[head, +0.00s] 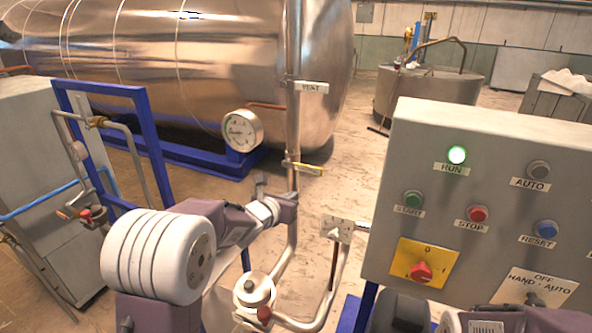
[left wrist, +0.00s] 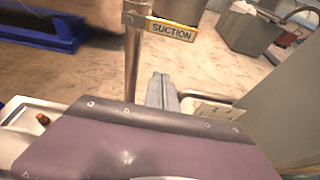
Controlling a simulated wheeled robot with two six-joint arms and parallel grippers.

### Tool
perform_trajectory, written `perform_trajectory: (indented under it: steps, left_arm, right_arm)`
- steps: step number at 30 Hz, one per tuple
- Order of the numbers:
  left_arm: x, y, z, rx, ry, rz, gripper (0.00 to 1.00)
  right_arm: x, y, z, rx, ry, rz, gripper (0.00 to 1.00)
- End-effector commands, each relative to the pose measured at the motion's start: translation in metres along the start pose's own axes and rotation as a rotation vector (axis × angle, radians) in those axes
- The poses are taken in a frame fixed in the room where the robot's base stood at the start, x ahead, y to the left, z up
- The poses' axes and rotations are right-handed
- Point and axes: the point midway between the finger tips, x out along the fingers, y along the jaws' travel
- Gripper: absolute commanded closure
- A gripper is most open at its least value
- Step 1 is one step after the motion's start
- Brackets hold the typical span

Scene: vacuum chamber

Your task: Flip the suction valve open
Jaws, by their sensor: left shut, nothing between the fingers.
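The suction valve's yellow lever (head: 308,168) sticks out to the right from the vertical pipe (head: 292,115), roughly crosswise to it. In the left wrist view the yellow lever (left wrist: 171,29) shows close up at the top, with the word SUCTION on it. My left gripper (head: 260,182) is left of the pipe and a little below the lever, apart from it. In the left wrist view the left gripper's fingers (left wrist: 161,88) are shut and empty, below the lever. My right gripper's fingers do not show.
A gauge (head: 242,130) and a large steel tank (head: 190,60) stand behind the pipe. A grey control panel (head: 500,150) with a lit green RUN lamp (head: 457,155) stands at the right. A pump-like part (head: 255,290) and bent pipes lie below my left arm. Bare floor shows right of the lever.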

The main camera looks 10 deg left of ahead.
Motion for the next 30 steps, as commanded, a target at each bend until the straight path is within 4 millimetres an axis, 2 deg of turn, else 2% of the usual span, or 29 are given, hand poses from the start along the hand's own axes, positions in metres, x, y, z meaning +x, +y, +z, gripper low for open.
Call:
perform_trajectory:
  steps: [10, 13, 17, 27, 30]
  left_arm:
    - [0.000, 0.002, 0.000, -0.006, 0.004, 0.005, 1.00]
    - [0.005, 0.003, 0.001, -0.006, 0.005, 0.005, 1.00]
    - [0.026, 0.002, 0.002, -0.007, 0.008, 0.003, 1.00]
    - [0.099, 0.002, 0.003, -0.007, 0.007, 0.004, 1.00]
    - [0.091, 0.003, 0.025, -0.006, 0.002, 0.005, 1.00]
  right_arm:
    - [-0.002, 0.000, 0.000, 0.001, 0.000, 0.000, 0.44]
    - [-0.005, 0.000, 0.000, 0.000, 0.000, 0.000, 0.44]
    - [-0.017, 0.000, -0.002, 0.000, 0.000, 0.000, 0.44]
    - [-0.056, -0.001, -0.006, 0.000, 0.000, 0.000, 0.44]
    - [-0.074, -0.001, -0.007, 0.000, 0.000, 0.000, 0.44]
